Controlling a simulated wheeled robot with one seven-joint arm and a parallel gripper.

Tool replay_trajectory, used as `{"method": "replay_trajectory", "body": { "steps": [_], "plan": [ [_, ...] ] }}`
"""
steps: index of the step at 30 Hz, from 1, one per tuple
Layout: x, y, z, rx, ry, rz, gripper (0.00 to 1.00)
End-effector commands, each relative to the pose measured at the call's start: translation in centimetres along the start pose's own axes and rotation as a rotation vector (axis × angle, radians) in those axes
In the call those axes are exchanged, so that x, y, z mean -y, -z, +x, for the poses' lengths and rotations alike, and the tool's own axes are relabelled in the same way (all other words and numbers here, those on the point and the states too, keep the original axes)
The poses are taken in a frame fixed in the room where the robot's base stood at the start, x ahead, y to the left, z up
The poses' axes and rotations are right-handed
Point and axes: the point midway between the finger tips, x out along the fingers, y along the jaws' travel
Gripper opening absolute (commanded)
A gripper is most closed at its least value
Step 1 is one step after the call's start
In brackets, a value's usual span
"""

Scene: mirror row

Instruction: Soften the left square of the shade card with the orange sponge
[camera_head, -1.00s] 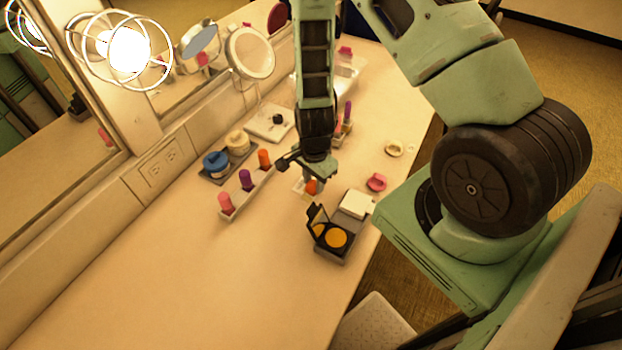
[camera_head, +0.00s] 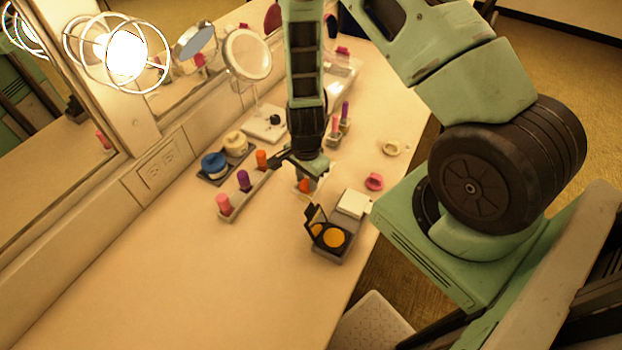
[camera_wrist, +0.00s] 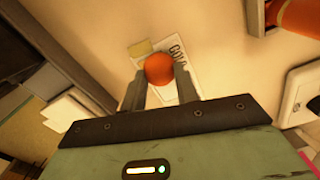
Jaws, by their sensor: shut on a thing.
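My gripper (camera_wrist: 158,88) is shut on the orange sponge (camera_wrist: 158,68), a small round ball between the two fingertips. In the head view the sponge (camera_head: 304,185) shows just below my gripper (camera_head: 308,178). The white shade card (camera_wrist: 186,82), with dark printed letters, lies on the table under the sponge. A tan square (camera_wrist: 140,48) shows at its upper left in the wrist view; the sponge and fingers hide part of the card. I cannot tell whether the sponge touches the card.
An open compact with an orange pan (camera_head: 333,237) and a pale block (camera_head: 351,204) stand in front. A lipstick holder (camera_head: 233,214) is to the left, with blue and cream jars (camera_head: 214,163) behind it. A pink ring-like item (camera_head: 374,181) lies right. The front-left table is clear.

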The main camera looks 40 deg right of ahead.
Motion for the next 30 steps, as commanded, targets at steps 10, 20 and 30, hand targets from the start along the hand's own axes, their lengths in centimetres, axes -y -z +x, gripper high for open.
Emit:
{"method": "replay_trajectory", "body": {
  "steps": [10,20,30],
  "plan": [
    [1.0,-0.1,0.1,0.0,0.002,0.0,0.12],
    [-0.1,0.2,0.1,0.0,0.001,0.001,0.12],
    [-1.5,0.5,0.2,0.0,-0.003,0.001,0.12]
  ]
}}
